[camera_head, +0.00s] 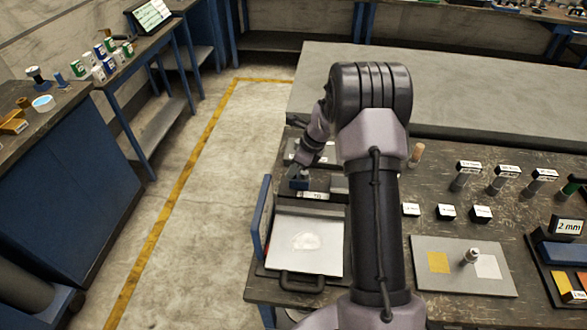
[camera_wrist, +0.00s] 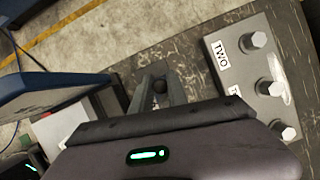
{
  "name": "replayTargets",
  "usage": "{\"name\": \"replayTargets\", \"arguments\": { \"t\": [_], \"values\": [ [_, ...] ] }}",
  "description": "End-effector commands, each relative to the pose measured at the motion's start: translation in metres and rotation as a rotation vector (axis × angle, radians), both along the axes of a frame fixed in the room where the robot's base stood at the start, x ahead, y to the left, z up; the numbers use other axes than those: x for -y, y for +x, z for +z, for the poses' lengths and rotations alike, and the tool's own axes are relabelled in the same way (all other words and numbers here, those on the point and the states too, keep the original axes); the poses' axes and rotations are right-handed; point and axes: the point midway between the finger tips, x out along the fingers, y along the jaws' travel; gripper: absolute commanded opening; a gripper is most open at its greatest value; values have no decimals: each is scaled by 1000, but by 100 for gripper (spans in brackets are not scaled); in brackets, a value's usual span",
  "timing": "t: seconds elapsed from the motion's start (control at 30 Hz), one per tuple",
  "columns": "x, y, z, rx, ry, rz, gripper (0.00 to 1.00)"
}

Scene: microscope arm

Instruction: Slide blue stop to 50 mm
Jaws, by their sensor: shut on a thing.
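My gripper (camera_head: 303,168) reaches down at the left end of the workbench, behind the white plate. Below it in the head view is a small dark blue block, the blue stop (camera_head: 298,183), beside a pale strip with marks (camera_head: 316,195). The strip's marks are too small to read. In the wrist view the fingers of my gripper (camera_wrist: 158,88) are closed around a dark round knob (camera_wrist: 160,86), which appears to belong to the stop. The rest of the stop is hidden below the fingers and the gripper body.
A grey plate with several bolts and a label "TWO" (camera_wrist: 220,54) lies close beside the gripper. An upright blue panel (camera_head: 261,217) stands at the bench's left edge. A white plate with a black handle (camera_head: 302,282) lies in front. Labelled blocks (camera_head: 446,212) stand to the right.

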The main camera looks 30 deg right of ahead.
Motion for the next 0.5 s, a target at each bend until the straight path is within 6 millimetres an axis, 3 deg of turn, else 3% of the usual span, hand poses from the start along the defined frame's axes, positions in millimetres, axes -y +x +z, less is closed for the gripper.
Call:
{"name": "replayTargets", "arguments": {
  "t": [0.37, 0.5],
  "values": [
    [0, 0, 0, 0, 0, 0, 0],
    [14, -8, 1, 0, 0, -3, 0]
  ]
}}
